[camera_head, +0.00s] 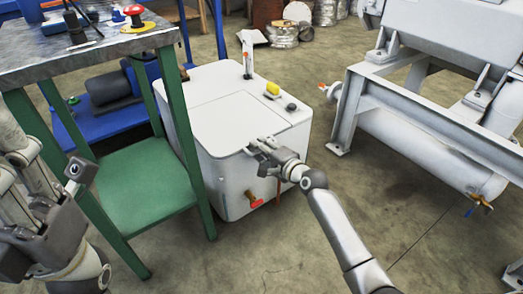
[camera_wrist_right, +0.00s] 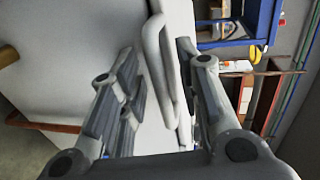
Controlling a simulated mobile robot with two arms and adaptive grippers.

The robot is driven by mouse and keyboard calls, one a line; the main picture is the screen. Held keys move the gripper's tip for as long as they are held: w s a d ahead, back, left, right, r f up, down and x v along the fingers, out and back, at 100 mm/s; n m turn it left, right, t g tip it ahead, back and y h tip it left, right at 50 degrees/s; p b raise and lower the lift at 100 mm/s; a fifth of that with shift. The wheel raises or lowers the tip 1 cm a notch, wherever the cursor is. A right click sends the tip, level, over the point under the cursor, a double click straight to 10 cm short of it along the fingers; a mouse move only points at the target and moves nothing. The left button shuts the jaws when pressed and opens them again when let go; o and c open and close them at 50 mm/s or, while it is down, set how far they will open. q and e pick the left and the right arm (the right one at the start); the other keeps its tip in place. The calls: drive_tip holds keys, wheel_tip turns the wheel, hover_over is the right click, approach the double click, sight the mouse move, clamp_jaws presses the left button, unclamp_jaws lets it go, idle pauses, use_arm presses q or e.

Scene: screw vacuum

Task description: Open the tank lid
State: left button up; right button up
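The white tank (camera_head: 219,150) stands on the floor in the middle of the head view. Its lid (camera_head: 232,112) is a flat panel outlined on the top and looks closed. My right gripper (camera_head: 260,147) is at the front edge of the lid. In the right wrist view my right gripper (camera_wrist_right: 157,80) has its fingers apart, with a pale raised lip or handle (camera_wrist_right: 165,60) between them. Gaps seem to remain on both sides, though contact is hard to judge. My left gripper (camera_head: 62,190) is at the lower left, far from the tank; its fingers are unclear.
A green-legged workbench (camera_head: 142,180) stands close on the tank's left. A yellow part (camera_head: 272,89) and a black knob (camera_head: 291,107) sit on the tank top, right of the lid. A red-handled valve (camera_head: 256,203) is low on its front. A grey metal frame (camera_head: 347,115) stands to the right.

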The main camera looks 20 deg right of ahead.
clamp_jaws()
drive_tip(key=shift+r+p, duration=0.15)
drive_tip(key=shift+p, duration=0.15)
drive_tip(key=shift+r, duration=0.1)
